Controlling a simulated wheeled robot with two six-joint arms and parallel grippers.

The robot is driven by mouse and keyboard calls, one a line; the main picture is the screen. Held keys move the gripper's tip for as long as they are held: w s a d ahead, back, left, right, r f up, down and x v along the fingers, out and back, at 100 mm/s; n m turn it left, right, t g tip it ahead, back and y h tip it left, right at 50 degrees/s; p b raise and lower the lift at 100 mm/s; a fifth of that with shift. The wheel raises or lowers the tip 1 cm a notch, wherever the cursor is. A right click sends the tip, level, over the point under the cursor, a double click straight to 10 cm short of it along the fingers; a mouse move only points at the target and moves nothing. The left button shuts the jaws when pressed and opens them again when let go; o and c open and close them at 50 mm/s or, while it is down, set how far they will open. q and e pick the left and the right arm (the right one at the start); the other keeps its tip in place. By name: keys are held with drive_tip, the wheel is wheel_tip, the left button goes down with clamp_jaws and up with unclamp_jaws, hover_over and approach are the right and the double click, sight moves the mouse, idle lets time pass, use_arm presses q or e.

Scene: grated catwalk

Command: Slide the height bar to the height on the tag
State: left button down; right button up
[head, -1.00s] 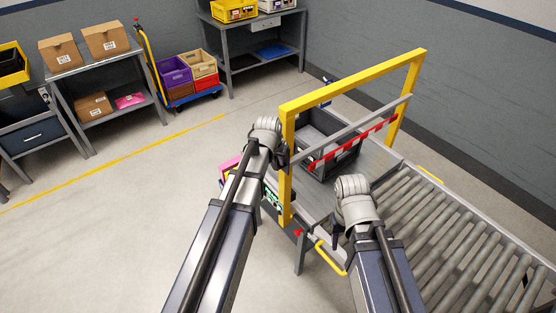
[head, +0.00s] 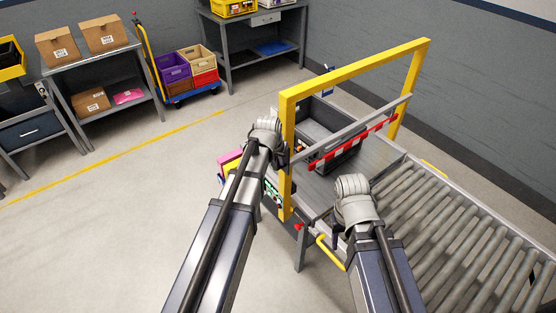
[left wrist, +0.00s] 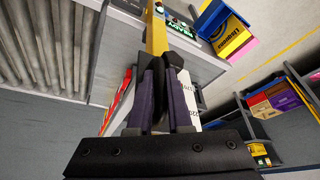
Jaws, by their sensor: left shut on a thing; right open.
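The height bar (head: 350,136) is a grey rail with a red-and-white striped strip (head: 355,143), crossing a yellow gate frame (head: 355,70) partway up. My left gripper (head: 280,156) is at the bar's left end, beside the near yellow post. In the left wrist view its fingers (left wrist: 155,100) are shut on a dark part of the bar, in line with the yellow post (left wrist: 157,35). A white printed strip (left wrist: 187,100) stands beside the fingers, its marks too small to read. My right gripper (head: 339,238) is open and empty near the conveyor. I cannot make out the tag's height.
A dark tote (head: 325,125) stands on the table behind the bar. A roller conveyor (head: 455,230) runs to the lower right. A green-lit panel (head: 273,192) and bright boxes (head: 230,165) are by the near post. The floor at left is clear.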

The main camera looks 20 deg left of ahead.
use_arm(q)
drive_tip(key=c, duration=1.1)
unclamp_jaws()
drive_tip(key=shift+r, duration=0.1)
drive_tip(key=p+v, duration=0.7)
drive_tip(key=shift+s+r, duration=0.2)
drive_tip(key=shift+r, duration=0.1)
drive_tip(key=s+d+f+m+g+b, duration=0.1)
drive_tip(key=s+d+f+b, duration=0.3)
drive_tip(key=s, duration=0.3)
drive_tip(key=s+d+f+m+g+y+b, duration=0.1)
drive_tip(key=s+d+f+g+b, duration=0.1)
drive_tip(key=s+d+f+b, duration=0.3)
drive_tip(key=s+d+f+m+g+b, duration=0.1)
drive_tip(key=s+d+f+b, duration=0.3)
drive_tip(key=s+f, duration=0.3)
drive_tip(key=shift+s+d+f+g+y+b, duration=0.1)
drive_tip(key=shift+s+g+y+b, duration=0.1)
drive_tip(key=shift+s+b, duration=0.3)
drive_tip(key=shift+s+d+f+g+y+b, duration=0.1)
drive_tip(key=shift+s+g+b, duration=0.15)
drive_tip(key=shift+s, duration=0.4)
